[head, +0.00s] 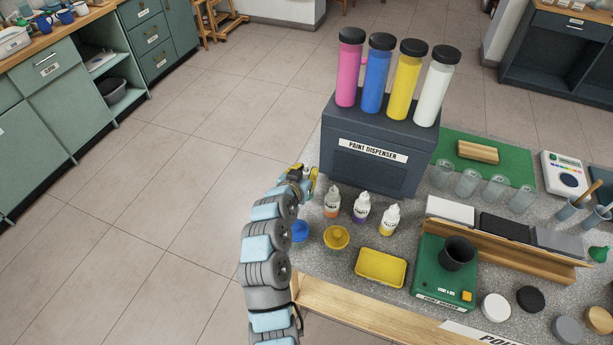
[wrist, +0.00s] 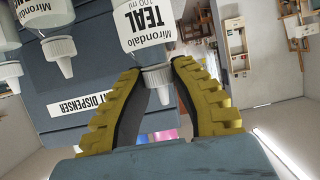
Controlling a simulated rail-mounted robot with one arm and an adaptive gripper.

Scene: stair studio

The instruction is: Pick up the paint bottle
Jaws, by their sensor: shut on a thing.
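A white paint bottle labelled TEAL (wrist: 146,22) shows at the top of the wrist view, with its nozzle pointing down in that picture. My gripper (wrist: 157,72) has its yellow fingers on both sides of the bottle's cap and nozzle, shut on it. In the head view my gripper (head: 312,180) is at the table's left side, beside the paint dispenser (head: 372,165). The teal bottle cannot be made out there. Three other small paint bottles, orange (head: 332,204), purple (head: 361,209) and yellow (head: 389,221), stand upright in front of the dispenser.
A blue bowl (head: 299,231), a yellow bowl (head: 336,237) and a yellow tray (head: 381,267) lie near the front left. A green scale with a dark cup (head: 458,252) is right of them. Tall colour bottles top the dispenser. The floor to the left is clear.

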